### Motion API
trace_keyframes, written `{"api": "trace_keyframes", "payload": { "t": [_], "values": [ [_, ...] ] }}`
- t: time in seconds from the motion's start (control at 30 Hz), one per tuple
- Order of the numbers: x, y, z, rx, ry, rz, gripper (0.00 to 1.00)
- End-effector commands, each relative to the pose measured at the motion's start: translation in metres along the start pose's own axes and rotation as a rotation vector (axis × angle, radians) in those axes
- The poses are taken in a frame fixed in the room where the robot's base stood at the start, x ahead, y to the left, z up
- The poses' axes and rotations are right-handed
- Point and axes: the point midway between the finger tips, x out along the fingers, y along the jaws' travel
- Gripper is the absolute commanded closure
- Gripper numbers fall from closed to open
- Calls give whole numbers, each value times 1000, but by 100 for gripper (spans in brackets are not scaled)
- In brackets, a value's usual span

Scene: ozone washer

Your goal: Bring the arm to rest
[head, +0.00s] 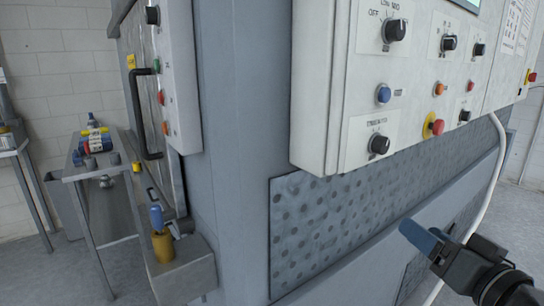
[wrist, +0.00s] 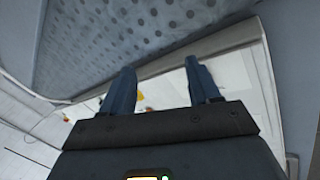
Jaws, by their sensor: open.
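My gripper (head: 428,238) is at the lower right of the head view, in front of the dimpled metal panel (head: 330,215) of the washer. Its blue fingers point left and away from me. In the wrist view my gripper (wrist: 162,88) shows two blue fingers spread apart with nothing between them. Beyond them are the dimpled panel (wrist: 120,35) and the white control box (wrist: 160,95). I cannot tell exactly how far the fingers are from the panel.
The control box (head: 345,15) with knobs juts out above my gripper. A white hose (head: 490,185) hangs close to my arm. At left, a ledge (head: 190,268) holds a yellow cup (head: 162,247) with a blue-handled item. A small table (head: 73,170) stands further back.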

Motion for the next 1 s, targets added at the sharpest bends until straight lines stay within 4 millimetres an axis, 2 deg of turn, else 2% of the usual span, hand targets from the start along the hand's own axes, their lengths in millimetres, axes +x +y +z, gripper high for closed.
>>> {"api": "trace_keyframes", "payload": {
  "t": [0.03, 0.2, 0.37, 0.5, 0.73, 1.0],
  "values": [
    [-12, 4, 23, 7, -11, 28, 39],
    [-53, 14, 79, -1, -18, 115, 39],
    [-99, 19, 123, -31, -32, 187, 39],
    [-144, 18, 153, -71, -48, 237, 39],
    [-222, 8, 187, -162, -80, 291, 39],
    [-310, -17, 199, -289, -125, 299, 39]
  ]
}}
